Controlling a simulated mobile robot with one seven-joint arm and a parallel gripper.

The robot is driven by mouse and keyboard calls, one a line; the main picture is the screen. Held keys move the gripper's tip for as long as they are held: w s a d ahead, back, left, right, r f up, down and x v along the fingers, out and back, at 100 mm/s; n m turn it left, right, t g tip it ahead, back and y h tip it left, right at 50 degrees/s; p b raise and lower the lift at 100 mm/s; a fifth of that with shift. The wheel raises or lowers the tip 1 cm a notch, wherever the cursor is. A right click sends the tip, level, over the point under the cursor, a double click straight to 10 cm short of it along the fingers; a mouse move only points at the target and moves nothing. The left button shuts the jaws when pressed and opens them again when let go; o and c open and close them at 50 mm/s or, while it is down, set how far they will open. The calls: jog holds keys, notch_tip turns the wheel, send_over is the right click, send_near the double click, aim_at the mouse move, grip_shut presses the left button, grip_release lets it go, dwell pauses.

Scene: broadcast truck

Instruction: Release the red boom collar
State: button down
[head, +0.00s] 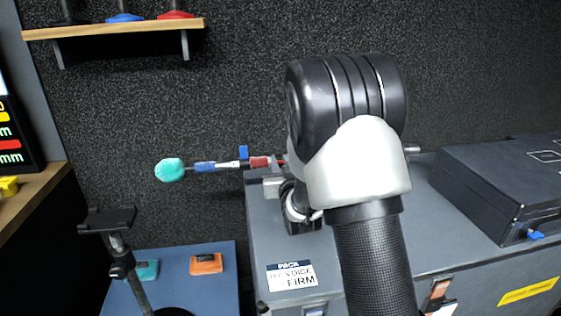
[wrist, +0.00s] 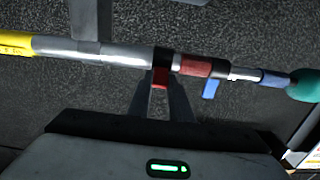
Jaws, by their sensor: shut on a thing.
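The boom pole (wrist: 110,52) lies level across the wrist view, with a yellow section at left and a green microphone cover (wrist: 305,86) at right. The red boom collar (wrist: 192,66) is around the pole beside a black band. A red lever (wrist: 160,78) sticks out below that band, between the fingers of my gripper (wrist: 159,88), which is shut on it. In the head view the red collar (head: 260,162) shows left of my arm.
A blue lever (wrist: 210,88) juts from the pole beside the red collar, and a blue collar (wrist: 274,79) is farther right. The pole is above a grey case (head: 262,220). A black box (head: 500,185) is at right. A phone-type stand (head: 115,250) is at lower left.

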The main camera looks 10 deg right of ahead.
dwell(0.4)
jog(key=c, duration=1.6)
grip_release()
jog(key=shift+s, duration=0.1)
jog(key=s+p, duration=1.4)
jog(key=s, duration=0.3)
jog(key=shift+r, duration=0.2)
